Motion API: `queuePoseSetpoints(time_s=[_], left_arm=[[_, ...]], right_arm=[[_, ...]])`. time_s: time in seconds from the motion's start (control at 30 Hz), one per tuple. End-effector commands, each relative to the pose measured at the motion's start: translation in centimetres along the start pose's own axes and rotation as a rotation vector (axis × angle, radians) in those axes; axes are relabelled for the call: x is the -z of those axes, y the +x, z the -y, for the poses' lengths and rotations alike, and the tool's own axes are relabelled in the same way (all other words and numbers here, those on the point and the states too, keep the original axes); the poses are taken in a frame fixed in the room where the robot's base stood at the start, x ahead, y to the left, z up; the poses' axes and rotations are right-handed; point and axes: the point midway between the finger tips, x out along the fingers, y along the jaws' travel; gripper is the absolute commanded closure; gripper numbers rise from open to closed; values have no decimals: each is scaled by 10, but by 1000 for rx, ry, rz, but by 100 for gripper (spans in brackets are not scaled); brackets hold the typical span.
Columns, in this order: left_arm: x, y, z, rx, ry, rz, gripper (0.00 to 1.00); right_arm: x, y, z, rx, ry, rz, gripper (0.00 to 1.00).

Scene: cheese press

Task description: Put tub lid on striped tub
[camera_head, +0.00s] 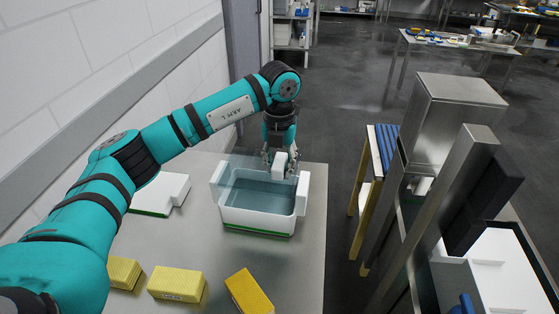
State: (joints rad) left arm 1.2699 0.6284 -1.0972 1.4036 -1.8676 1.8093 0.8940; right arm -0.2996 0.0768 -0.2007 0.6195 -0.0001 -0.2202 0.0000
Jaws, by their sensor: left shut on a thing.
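The striped tub (258,219) is a white open box with a green stripe along its base and raised end blocks. It stands on the steel table near the back. A see-through bluish tub lid (237,170) shows above the tub's far side, with a white block-shaped handle. My left gripper (281,166) points down over the tub's far right part, with its fingers closed around the handle. The lid overlaps the tub in the picture; whether it touches the rim I cannot tell. The fingers hide part of the handle. My right gripper is out of view.
A white piece with a green edge (160,194) lies left of the tub, partly behind my left arm. Yellow blocks (177,285) lie along the front of the table (307,262). A steel press (452,120) and a wooden stand (361,184) are at the right.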

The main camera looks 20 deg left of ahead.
Motion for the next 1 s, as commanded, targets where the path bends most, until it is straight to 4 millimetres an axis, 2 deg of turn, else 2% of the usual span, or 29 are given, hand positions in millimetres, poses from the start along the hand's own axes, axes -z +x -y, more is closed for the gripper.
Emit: queuePoseSetpoints(time_s=[0.03,0.6,1.0], left_arm=[[0,8,0,0,0,0,97],[0,57,0,0,0,1,97],[0,63,0,0,0,1,97]], right_arm=[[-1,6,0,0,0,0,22],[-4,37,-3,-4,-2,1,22],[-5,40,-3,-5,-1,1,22]])
